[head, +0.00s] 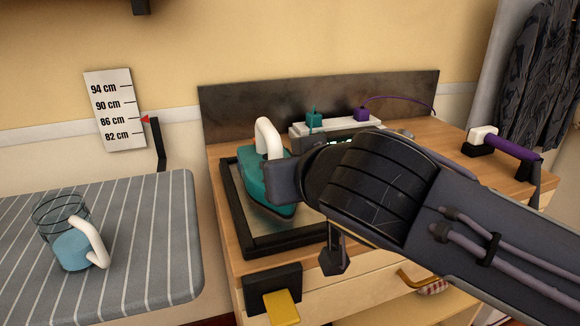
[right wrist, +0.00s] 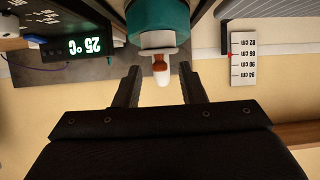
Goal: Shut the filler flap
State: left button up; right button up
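A teal iron (head: 265,180) with a white handle (head: 267,138) stands on a black-framed tray (head: 232,205) on the wooden top. In the right wrist view, which is upside down, a teal body (right wrist: 160,18) ends in a pale plate (right wrist: 150,51). A small orange-brown and white piece (right wrist: 161,70) sticks out from it; I cannot tell for sure that it is the filler flap. My right gripper (right wrist: 158,84) is open, its fingers on either side of this piece with gaps. In the head view, my right arm hides part of the iron. My left gripper is not in view.
A striped ironing board (head: 150,240) at left holds a blue jug (head: 72,250). A height scale (head: 115,110) hangs on the wall. Behind the iron is a white unit (head: 335,128); a display (right wrist: 85,46) reads 25 °C. A purple-handled tool (head: 510,147) lies right.

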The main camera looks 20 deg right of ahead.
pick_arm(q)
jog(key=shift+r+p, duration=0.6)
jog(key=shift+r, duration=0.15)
pick_arm(e)
jog(key=v, duration=0.6)
jog(key=shift+s, duration=0.35)
jog(key=shift+r, duration=0.15)
